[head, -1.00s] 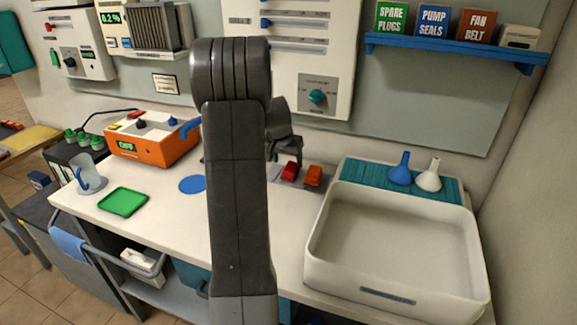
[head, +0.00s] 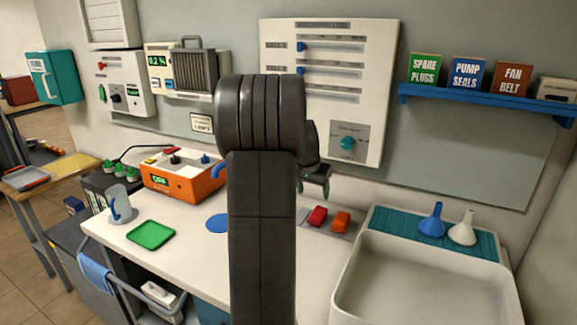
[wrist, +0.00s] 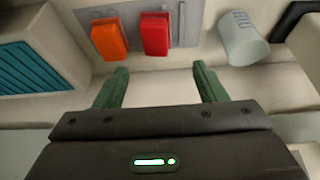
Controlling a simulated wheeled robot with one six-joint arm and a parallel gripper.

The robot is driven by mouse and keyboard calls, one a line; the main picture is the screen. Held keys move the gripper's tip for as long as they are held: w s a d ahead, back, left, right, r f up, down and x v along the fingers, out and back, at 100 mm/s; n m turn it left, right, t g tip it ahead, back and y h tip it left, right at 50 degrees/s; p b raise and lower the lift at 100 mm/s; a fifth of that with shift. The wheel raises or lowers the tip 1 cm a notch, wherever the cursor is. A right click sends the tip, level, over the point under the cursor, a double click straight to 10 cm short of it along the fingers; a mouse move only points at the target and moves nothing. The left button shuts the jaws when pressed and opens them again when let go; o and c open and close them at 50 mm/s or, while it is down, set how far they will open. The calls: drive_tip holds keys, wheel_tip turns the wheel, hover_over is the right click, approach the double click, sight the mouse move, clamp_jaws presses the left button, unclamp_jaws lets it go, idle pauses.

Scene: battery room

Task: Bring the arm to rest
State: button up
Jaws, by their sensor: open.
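My arm rises in the middle of the head view, with its dark upper link upright and its forearm reaching away behind it. My gripper (head: 318,190) shows only in part there, to the right of the arm, above the worktop. In the wrist view my gripper (wrist: 160,72) has its two green fingers wide apart. Nothing is between them. An orange switch (wrist: 108,40) and a red switch (wrist: 155,33) lie beyond the fingertips; they also show in the head view as an orange switch (head: 340,221) and a red switch (head: 317,216).
A pale cup (wrist: 243,38) lies right of the switches in the wrist view. The basin (head: 430,280) stands right, with a blue funnel (head: 433,222) and a white funnel (head: 463,230) behind it. The orange charger (head: 180,182) and green tray (head: 151,234) are left. A blue shelf (head: 485,100) holds boxes.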

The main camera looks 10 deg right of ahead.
sight(318, 208)
drive_tip(key=x, duration=1.2)
drive_tip(key=shift+s+f, duration=0.1)
drive_tip(key=shift+f, duration=0.2)
wheel_tip(318, 208, up, 3)
drive_tip(key=shift+a+f, duration=0.1)
drive_tip(key=shift+f, duration=0.05)
drive_tip(key=shift+r, duration=0.45)
drive_tip(key=shift+f, duration=0.1)
